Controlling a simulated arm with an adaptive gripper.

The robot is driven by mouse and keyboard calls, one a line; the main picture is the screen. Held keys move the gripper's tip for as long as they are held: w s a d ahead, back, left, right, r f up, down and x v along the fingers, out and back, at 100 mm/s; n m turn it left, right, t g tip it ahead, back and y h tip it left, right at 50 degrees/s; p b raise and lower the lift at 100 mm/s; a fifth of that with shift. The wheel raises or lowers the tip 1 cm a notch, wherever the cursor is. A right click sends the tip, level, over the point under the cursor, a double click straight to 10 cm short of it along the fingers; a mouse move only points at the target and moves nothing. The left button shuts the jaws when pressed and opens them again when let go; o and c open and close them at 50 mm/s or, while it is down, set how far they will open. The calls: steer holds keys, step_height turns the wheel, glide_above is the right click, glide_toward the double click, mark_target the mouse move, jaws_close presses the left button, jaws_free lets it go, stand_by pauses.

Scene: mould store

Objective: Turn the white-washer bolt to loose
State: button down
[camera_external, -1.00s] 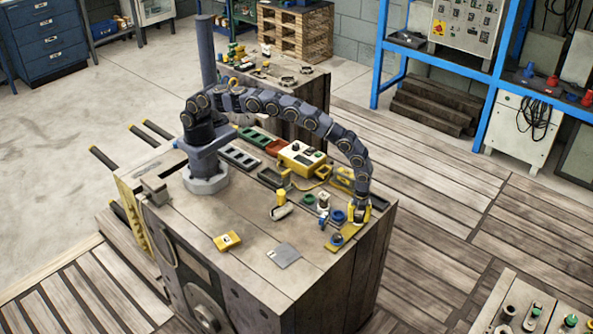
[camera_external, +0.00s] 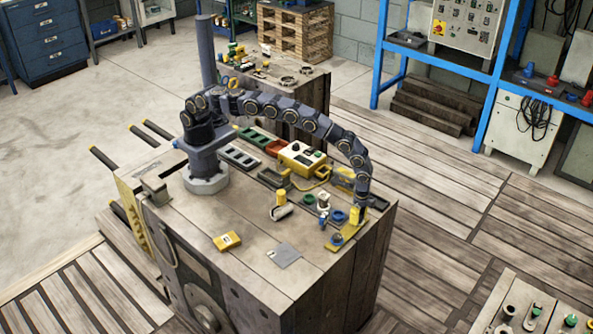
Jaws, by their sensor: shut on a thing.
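My gripper (camera_external: 358,213) points down at the far end of a yellow plate (camera_external: 348,232) near the right corner of the wooden bench. It is shut on a small part there, which I take to be the white-washer bolt. The bolt and its washer are hidden by my gripper, so I cannot see how it is turned. A blue round part (camera_external: 337,239) sits on the near end of the yellow plate.
Close by on the left stand a blue ring (camera_external: 338,216), a white-topped piece (camera_external: 323,201) and a yellow cylinder (camera_external: 281,197). A yellow control box (camera_external: 300,158) lies behind. A grey plate (camera_external: 284,256) and yellow block (camera_external: 227,240) lie in front, with bare wood around them.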

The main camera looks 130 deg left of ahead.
steer(key=n, duration=0.5)
steer(key=shift+f+n, duration=0.15)
steer(key=shift+n, duration=0.15)
steer(key=n, duration=1)
steer(key=shift+n, duration=2.8)
steer(key=c, duration=0.7)
jaws_free()
